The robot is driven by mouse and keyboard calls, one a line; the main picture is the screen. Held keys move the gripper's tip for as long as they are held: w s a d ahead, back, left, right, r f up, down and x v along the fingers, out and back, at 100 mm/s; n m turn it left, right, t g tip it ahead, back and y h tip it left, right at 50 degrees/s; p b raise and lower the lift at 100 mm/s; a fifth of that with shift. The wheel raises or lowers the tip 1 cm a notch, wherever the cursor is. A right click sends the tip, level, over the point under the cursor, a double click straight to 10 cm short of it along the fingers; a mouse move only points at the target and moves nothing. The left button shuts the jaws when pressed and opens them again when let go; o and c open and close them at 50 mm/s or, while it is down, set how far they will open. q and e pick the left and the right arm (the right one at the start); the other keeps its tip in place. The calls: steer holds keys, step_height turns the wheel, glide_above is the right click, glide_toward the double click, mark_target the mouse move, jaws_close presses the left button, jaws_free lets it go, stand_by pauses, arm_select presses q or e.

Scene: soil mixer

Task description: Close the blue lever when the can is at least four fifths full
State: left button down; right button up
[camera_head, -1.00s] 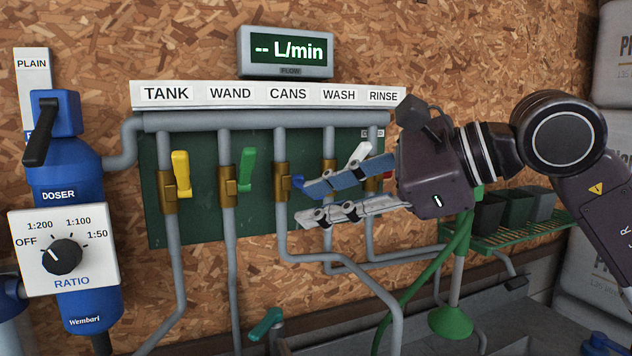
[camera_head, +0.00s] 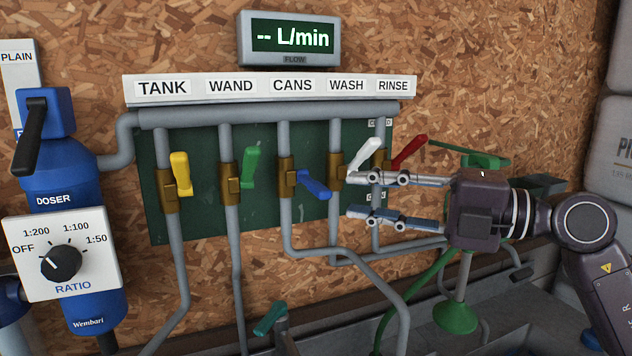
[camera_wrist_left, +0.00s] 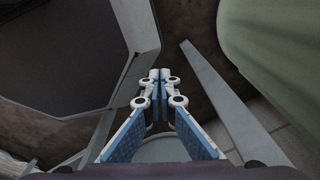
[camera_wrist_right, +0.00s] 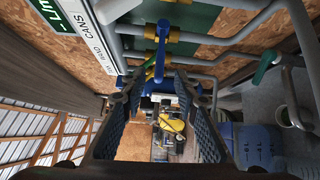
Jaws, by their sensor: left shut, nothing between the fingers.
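The blue lever (camera_head: 313,185) sits on the brass valve of the CANS pipe (camera_head: 286,176) and slants down to the right. My right gripper (camera_head: 352,196) is open and empty, to the right of the lever and apart from it. In the right wrist view the blue lever (camera_wrist_right: 160,50) shows ahead, between the open fingers (camera_wrist_right: 158,88). My left gripper (camera_wrist_left: 160,76) is shut and empty in the left wrist view; it is outside the head view. I cannot make out the can or its fill level in any view. The flow display (camera_head: 292,39) reads "-- L/min".
Yellow (camera_head: 180,174), green (camera_head: 250,167), white (camera_head: 366,156) and red (camera_head: 410,151) levers share the manifold. The white lever is close to my right gripper's upper finger. The blue doser (camera_head: 62,190) stands left.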

mark_target(320, 184)
steer(key=shift+m, duration=0.5)
steer(key=p+x, duration=0.2)
steer(key=x, duration=0.4)
steer(key=shift+w+a+r+p, duration=0.15)
steer(key=shift+w+p, duration=0.1)
steer(key=shift+p, duration=0.1)
steer(key=shift+w+a, duration=0.2)
steer(key=shift+a, duration=0.3)
jaws_close()
